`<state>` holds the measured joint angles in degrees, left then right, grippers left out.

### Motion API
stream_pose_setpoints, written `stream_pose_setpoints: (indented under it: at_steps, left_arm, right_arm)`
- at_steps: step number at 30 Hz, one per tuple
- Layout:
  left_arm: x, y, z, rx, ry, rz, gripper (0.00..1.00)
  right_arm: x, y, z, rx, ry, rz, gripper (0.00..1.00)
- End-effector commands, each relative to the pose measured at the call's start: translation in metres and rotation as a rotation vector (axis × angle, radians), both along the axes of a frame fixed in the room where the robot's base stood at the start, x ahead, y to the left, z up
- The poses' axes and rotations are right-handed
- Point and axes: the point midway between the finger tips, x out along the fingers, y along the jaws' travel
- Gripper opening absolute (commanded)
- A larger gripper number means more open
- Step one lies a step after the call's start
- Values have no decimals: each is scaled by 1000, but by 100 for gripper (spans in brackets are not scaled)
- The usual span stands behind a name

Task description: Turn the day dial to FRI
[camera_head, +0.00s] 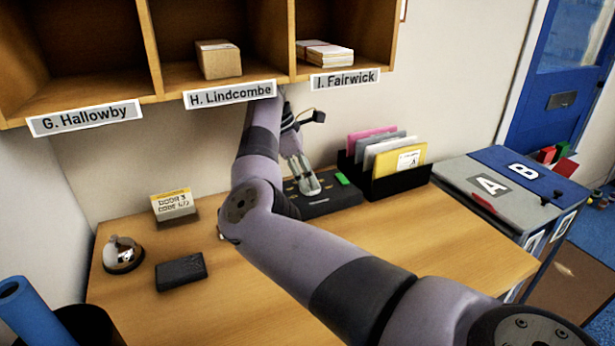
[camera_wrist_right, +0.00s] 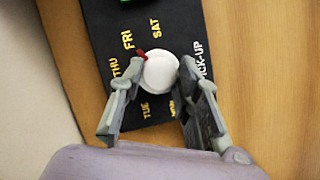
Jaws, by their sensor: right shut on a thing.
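The day dial (camera_wrist_right: 160,71) is a round white knob on a black panel (camera_wrist_right: 85,30) with yellow day names. Its red pointer mark sits at the upper left of the knob in the right wrist view, toward FRI (camera_wrist_right: 128,40). THU is to the left and SAT is above. My right gripper (camera_wrist_right: 160,74) is shut on the dial, one finger on each side. My left gripper is not in view.
A black file holder (camera_head: 400,183) with coloured folders stands just right of the panel. A bell (camera_head: 123,255), a dark box (camera_head: 180,272) and a door-code sign (camera_head: 174,204) are on the desk's left. Name-labelled wooden cubbyholes (camera_head: 150,97) hang above.

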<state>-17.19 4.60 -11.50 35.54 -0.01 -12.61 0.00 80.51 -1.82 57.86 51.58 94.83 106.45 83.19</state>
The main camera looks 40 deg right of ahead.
Motion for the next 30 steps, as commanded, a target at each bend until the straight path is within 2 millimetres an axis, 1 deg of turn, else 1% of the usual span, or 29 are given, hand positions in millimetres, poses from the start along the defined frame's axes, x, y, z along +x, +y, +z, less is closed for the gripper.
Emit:
stream_pose_setpoints:
  at_steps: [3, 4, 12, 23, 26, 30]
  left_arm:
    - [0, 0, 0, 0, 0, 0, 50]
    - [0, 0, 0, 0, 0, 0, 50]
    - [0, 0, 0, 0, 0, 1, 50]
    - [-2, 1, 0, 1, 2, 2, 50]
    - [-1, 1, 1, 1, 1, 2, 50]
    - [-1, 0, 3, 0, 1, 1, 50]
  right_arm:
    - [0, 0, 0, 0, -1, 1, 2]
    - [0, 0, 0, 0, -1, 1, 32]
    - [0, 0, 0, 1, -1, 2, 50]
    - [0, 0, 0, 0, 0, 14, 50]
    - [0, 1, 0, -2, 0, 54, 50]
    - [-1, 1, 0, -2, 0, 166, 50]
